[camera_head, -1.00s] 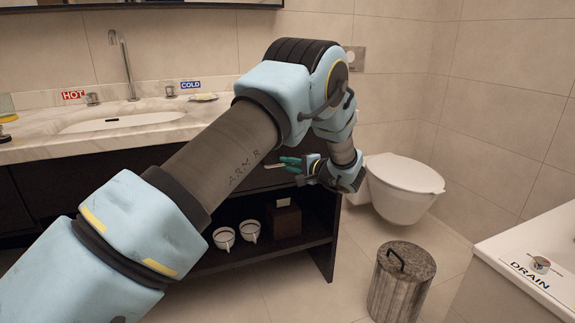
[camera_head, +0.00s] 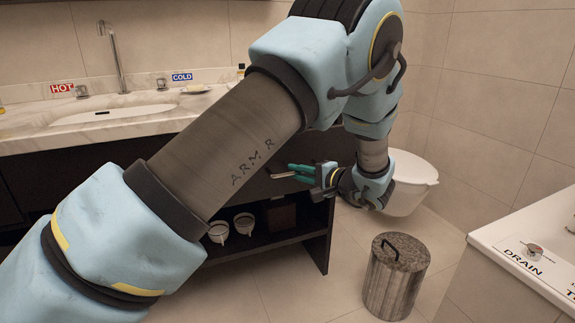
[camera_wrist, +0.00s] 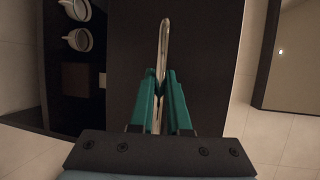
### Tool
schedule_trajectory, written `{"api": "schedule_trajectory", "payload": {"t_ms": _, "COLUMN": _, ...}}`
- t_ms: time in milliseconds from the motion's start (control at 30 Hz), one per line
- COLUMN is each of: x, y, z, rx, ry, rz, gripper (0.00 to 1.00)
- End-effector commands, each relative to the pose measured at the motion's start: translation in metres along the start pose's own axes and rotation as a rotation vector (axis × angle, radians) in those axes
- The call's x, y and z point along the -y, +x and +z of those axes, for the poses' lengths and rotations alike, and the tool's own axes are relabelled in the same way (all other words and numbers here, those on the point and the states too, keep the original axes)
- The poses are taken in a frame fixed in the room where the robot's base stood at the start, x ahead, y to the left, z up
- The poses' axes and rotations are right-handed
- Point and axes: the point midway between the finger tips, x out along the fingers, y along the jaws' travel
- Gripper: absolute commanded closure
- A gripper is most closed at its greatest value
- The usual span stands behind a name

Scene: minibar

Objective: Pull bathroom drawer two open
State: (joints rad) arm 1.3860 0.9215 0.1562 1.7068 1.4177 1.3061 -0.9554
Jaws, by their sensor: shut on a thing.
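The vanity's dark drawer front (camera_wrist: 205,60) fills the middle of the wrist view. It also shows in the head view (camera_head: 262,188), partly behind my arm. A thin metal bar handle (camera_wrist: 165,38) runs along it. My gripper (camera_wrist: 162,75) has its green fingers shut on this handle, one finger on each side. In the head view my gripper (camera_head: 296,172) is at the right part of the vanity, just under the counter. My arm hides much of the vanity front, and I cannot tell how far the drawer stands out.
An open shelf below holds two white cups (camera_head: 244,223) and a dark box (camera_head: 280,214). A lidded bin (camera_head: 396,278) stands on the floor to the right. The toilet (camera_head: 411,180) is behind my gripper. A white tub edge (camera_head: 515,250) is at the far right.

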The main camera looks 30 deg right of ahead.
Motion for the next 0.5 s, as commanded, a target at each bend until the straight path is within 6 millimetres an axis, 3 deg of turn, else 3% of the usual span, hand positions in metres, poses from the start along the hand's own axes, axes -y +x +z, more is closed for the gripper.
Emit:
{"api": "schedule_trajectory", "payload": {"t_ms": 100, "x": -0.009, "y": -0.034, "z": 0.012, "rx": -0.005, "ry": 0.003, "rz": 0.002, "gripper": 1.0}}
{"api": "schedule_trajectory", "payload": {"t_ms": 500, "x": -0.028, "y": -0.129, "z": 0.052, "rx": -0.004, "ry": 0.003, "rz": 0.001, "gripper": 1.0}}
